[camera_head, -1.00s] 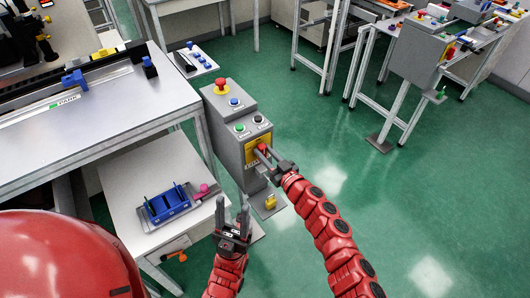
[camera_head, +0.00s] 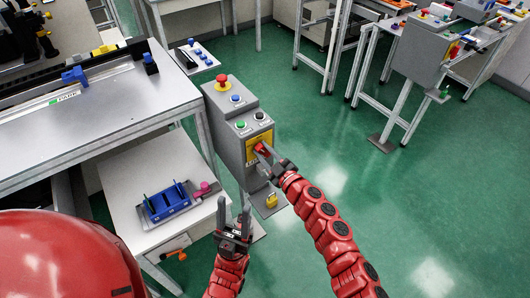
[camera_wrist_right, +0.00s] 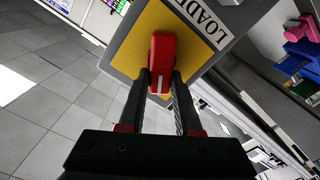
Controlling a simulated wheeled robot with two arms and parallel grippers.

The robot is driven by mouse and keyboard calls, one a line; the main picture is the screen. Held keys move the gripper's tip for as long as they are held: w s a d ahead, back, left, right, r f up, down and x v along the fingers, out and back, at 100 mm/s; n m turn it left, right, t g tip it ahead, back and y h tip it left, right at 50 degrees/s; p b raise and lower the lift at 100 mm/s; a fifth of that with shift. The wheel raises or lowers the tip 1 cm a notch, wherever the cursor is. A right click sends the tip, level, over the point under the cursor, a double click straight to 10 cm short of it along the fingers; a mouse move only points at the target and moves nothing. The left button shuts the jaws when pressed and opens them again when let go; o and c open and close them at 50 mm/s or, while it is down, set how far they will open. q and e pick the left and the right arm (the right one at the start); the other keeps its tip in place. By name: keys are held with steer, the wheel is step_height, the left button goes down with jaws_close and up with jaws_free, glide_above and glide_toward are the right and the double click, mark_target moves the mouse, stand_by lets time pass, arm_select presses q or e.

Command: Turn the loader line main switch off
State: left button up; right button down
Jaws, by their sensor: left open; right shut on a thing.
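My right gripper (camera_head: 265,153) is shut on the red handle, with one finger on each side. My left gripper (camera_head: 234,220) is open and empty, below and left of the switch, apart from the box.
The box also has a red emergency button (camera_head: 222,80), a blue button (camera_head: 235,98), a green button (camera_head: 240,124) and a black button (camera_head: 259,115). A yellow padlock (camera_head: 271,200) is low beside it. A white side table (camera_head: 130,205) stands left; green floor is open right.

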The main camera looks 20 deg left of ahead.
steer(key=n+b, duration=0.1)
steer(key=n, duration=0.2)
steer(key=f+n+b, duration=0.1)
steer(key=n+b, duration=0.1)
steer(key=n, duration=0.2)
steer(key=n+b, duration=0.2)
steer(key=n, duration=0.2)
steer(key=shift+s+a+f, duration=0.25)
steer(key=shift+s+f, duration=0.1)
steer(key=shift+n+b, duration=0.3)
steer(key=c, duration=0.6)
jaws_free()
steer(key=b+v, duration=0.1)
steer(key=v, duration=1.6)
steer(key=shift+d, duration=0.2)
steer(key=shift+s, duration=0.15)
